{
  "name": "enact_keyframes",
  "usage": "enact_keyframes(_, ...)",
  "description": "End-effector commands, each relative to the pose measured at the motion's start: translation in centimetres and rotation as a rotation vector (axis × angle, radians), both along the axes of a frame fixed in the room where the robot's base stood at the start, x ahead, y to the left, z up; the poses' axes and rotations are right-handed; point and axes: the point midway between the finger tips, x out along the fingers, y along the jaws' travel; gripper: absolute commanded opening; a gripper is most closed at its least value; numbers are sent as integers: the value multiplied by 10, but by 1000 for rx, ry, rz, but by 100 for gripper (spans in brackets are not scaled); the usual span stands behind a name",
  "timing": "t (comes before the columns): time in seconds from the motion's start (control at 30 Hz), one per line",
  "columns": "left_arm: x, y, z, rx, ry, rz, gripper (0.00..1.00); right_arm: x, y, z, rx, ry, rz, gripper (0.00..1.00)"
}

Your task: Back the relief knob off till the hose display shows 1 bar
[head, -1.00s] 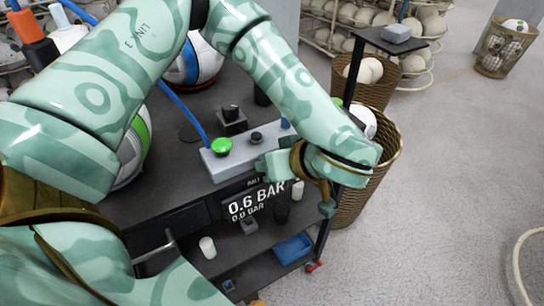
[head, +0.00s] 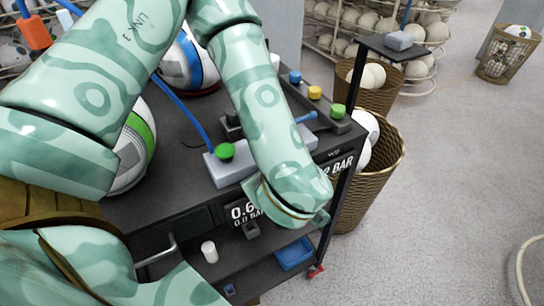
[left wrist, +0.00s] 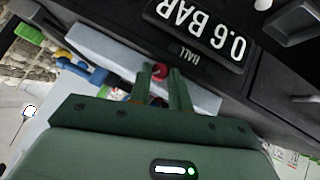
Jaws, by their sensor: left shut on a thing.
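My left gripper (left wrist: 160,80) is shut on a small red knob (left wrist: 160,70), which shows between its fingertips in front of the grey valve block (left wrist: 100,48). In the head view my own wrist hides the fingers and the knob. The valve block (head: 217,171) has a green button (head: 226,151) at its left end and a blue lever (head: 307,116) near its right end. The ball display (left wrist: 196,30) reads 0.6 BAR in the wrist view. A second display (head: 339,168) at the right is partly covered; only its end, seemingly "2 BAR", shows. My right gripper is out of view.
Blue, yellow and green (head: 338,110) buttons stand on the cart's right edge. Balls (head: 190,60) sit on the dark cart top, with a blue hose (head: 180,105) across it. A blue tray (head: 294,253) lies on the lower shelf. Wicker baskets (head: 375,185) stand at the right.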

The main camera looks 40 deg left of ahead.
Motion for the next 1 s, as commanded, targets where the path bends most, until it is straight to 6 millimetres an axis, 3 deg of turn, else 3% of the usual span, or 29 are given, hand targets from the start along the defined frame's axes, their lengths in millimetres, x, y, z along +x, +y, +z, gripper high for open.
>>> enact_keyframes(0.6,0,0,1,-17,-48,2,0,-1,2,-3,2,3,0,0)
enact_keyframes(0.63,0,0,1,-17,-48,2,28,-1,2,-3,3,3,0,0)
enact_keyframes(0.7,0,1,1,-17,-47,2,41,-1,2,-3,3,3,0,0)
enact_keyframes(1.0,0,-1,2,-17,-46,1,41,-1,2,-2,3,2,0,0)
